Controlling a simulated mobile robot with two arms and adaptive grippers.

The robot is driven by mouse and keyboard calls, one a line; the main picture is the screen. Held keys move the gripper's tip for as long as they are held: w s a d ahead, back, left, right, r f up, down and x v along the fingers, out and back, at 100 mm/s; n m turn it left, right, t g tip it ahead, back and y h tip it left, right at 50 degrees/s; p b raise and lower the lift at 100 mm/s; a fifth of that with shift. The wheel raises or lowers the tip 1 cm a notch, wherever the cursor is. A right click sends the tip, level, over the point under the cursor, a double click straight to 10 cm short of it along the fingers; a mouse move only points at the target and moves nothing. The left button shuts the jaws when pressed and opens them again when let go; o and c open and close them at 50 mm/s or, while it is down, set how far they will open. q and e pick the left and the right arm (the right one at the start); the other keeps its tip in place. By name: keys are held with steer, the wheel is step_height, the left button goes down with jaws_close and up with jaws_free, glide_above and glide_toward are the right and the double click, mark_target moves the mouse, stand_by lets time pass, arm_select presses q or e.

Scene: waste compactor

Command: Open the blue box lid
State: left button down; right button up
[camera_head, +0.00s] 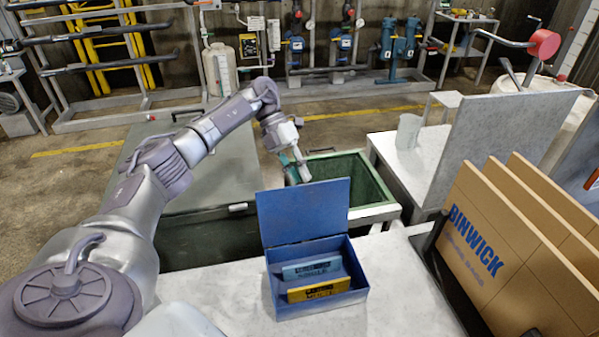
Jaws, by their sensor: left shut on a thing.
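The blue box (318,305) stands on the grey worktop at the front middle. Its blue lid (303,212) stands up at the box's back edge, so the box is open. A light blue pack (312,269) and a yellow pack (318,290) lie inside. A small teal patch shows beside the fingers. My right gripper is not in view.
A green open bin (372,185) stands behind the box, with a grey closed cover (225,170) to its left. Cardboard sheets (500,240) stand at the right in a dark rack. The worktop (385,290) right of the box is clear.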

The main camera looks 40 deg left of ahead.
arm_select(q)
steer(key=shift+s+d+f+g, duration=0.1)
steer(key=shift+s+f+g, duration=0.15)
steer(key=shift+f, duration=0.4)
steer(key=shift+s+d+f+g, duration=0.15)
steer(key=shift+s+f, duration=0.2)
steer(key=shift+f, duration=0.3)
steer(key=c, duration=1.3)
jaws_free()
steer(key=o, duration=0.4)
steer(key=shift+w, duration=0.3)
steer(key=shift+v, duration=3.8)
steer(key=shift+s, duration=0.1)
